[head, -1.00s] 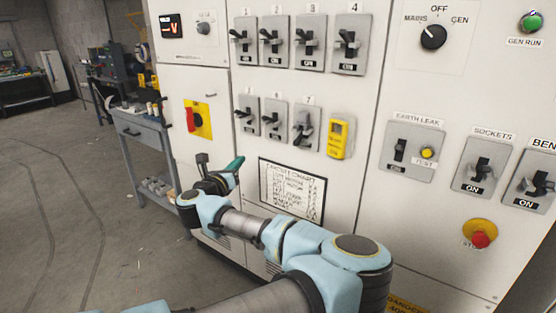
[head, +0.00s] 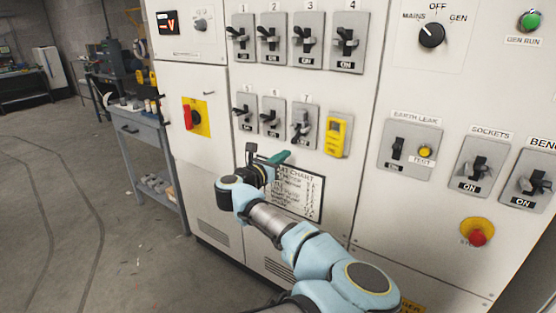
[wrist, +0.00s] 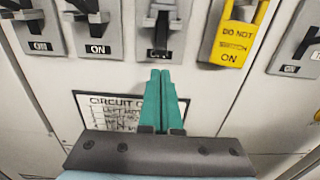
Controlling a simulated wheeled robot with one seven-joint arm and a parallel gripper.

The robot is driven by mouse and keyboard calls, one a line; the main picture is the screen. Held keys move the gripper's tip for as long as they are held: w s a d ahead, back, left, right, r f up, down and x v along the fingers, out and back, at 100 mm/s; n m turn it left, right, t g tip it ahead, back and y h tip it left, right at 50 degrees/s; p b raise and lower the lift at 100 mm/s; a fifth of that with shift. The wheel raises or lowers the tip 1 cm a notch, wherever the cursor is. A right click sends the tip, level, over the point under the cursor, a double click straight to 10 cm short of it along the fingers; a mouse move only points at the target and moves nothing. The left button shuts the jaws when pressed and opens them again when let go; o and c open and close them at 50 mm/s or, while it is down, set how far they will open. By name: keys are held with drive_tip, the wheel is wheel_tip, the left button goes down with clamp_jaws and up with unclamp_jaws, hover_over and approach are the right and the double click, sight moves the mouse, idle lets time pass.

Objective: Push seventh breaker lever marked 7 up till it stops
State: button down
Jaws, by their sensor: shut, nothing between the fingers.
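Breaker 7 (head: 303,128) is the third grey switch in the lower row, under the tag 7 (head: 307,98). Its lever (wrist: 160,38) hangs lower than those beside it and partly covers the plate's lower label in the wrist view. My gripper (head: 284,156) has green fingers and is just below breaker 7, near the panel face. In the wrist view the fingertips (wrist: 161,74) are together and empty, directly below the lever, with a gap between them. I cannot tell how far they stand off the panel.
Breaker 6 (head: 272,117) is on the left of breaker 7. A yellow "do not switch" lockout (head: 338,135) is close on its right. The circuit chart (head: 300,192) is behind and below my gripper. The upper breaker row (head: 308,42) is above.

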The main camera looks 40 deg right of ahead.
drive_tip(key=b+x, duration=0.2)
drive_tip(key=x, duration=0.3)
idle(0.3)
drive_tip(key=shift+r, duration=0.5)
idle(0.4)
drive_tip(key=shift+f, duration=0.1)
drive_tip(key=shift+f+b, duration=0.8)
drive_tip(key=shift+f, duration=0.15)
drive_tip(key=shift+a, duration=0.15)
drive_tip(key=v, duration=0.7)
